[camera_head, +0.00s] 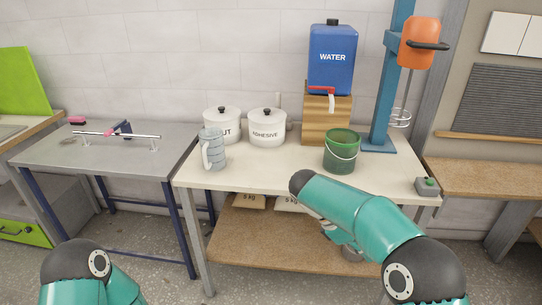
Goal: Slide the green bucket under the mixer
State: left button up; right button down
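The green bucket (340,158), with a thin wire handle, stands upright on the pale worktop (270,178). It is in front of the wooden block and to the left of the mixer's blue base. The mixer has an orange head (418,42) on a blue column (387,85), and its wire whisk (401,115) hangs down to the right of the bucket. My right arm reaches across the front of the worktop below the bucket. Its wrist is mostly hidden behind the arm and the fingers do not show. Only a joint of my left arm shows at bottom left; its gripper is out of view.
A blue water container (332,60) with a red tap stands on a wooden block (320,118). Two white lidded pots, one marked adhesive (267,128), and a grey jug (212,150) stand left of the bucket.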

aim_at(341, 151)
jog(key=u, duration=0.35)
jog(key=i, duration=1.7)
jog(key=z, duration=0.05)
